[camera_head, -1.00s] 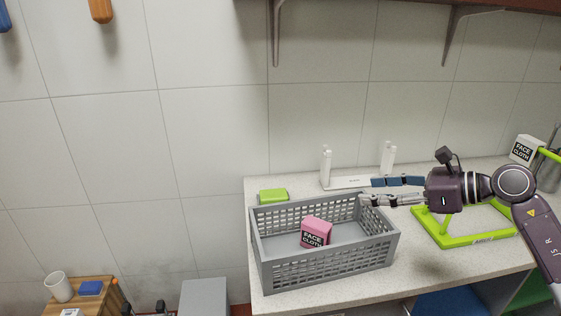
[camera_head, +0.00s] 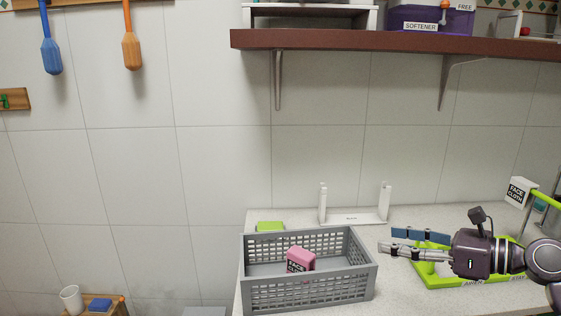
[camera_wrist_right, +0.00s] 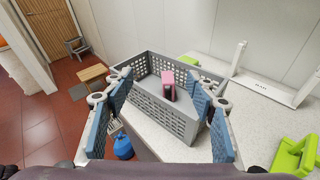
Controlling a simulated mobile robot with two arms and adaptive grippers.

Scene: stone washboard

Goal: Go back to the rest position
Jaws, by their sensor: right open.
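My right gripper (camera_head: 390,241) is open and empty above the counter, to the right of the grey basket. In the right wrist view its two blue-padded fingers (camera_wrist_right: 155,125) are spread wide, with the basket beyond them. The grey basket (camera_head: 310,292) stands on the counter, and it also shows in the right wrist view (camera_wrist_right: 165,117). A pink face cloth pack (camera_head: 300,260) lies inside the basket, touching neither finger. My left gripper is in neither view.
A green frame stand (camera_head: 435,280) is behind and beneath my right gripper. A white rack (camera_head: 353,217) and a green block (camera_head: 270,227) are at the back of the counter. A white face cloth box (camera_head: 520,191) stands at the right. A brown shelf (camera_head: 400,42) hangs above.

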